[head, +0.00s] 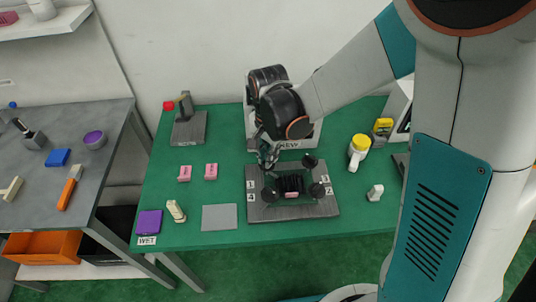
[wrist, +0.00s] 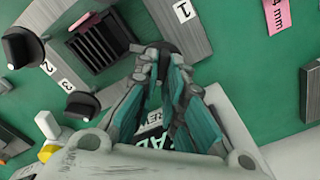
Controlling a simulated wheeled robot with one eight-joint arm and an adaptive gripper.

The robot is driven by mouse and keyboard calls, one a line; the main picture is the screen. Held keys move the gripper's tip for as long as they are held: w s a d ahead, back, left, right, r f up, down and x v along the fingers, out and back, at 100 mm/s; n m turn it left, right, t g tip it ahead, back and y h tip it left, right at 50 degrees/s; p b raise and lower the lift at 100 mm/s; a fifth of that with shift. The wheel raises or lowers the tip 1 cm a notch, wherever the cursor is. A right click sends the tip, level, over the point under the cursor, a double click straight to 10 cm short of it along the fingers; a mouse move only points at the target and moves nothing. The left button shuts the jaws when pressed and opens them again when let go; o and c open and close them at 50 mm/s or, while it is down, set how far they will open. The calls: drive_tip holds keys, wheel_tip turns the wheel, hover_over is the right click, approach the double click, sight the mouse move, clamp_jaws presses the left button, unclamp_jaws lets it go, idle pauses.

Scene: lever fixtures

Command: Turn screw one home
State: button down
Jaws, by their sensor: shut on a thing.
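A grey plate (head: 255,211) on the green table carries dark round-headed screws at its corners, with number tags. Tag 1 (wrist: 183,10) shows in the wrist view close to my gripper (wrist: 161,62). My gripper (head: 268,163) is shut on the dark head of screw one (wrist: 163,47), which the fingers partly cover. In the head view my gripper hides screw one. Two other screw heads (wrist: 22,47) (wrist: 82,107) show near tags 2 and 3. A black ribbed block (wrist: 98,42) sits mid-plate, with a pink piece (head: 292,195) at its front.
Two pink blocks (head: 185,173) (head: 211,171) and a grey pad (head: 220,217) lie left of the plate. A lever fixture (head: 188,128) stands at the back left. A yellow-topped white object (head: 359,150) and a small white piece (head: 375,193) stand right. Bare green table lies between them.

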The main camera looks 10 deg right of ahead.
idle(0.4)
drive_tip(key=c, duration=1.7)
unclamp_jaws()
drive_tip(key=shift+r, duration=0.1)
wheel_tip(320, 180, up, 7)
drive_tip(key=shift+r, duration=0.15)
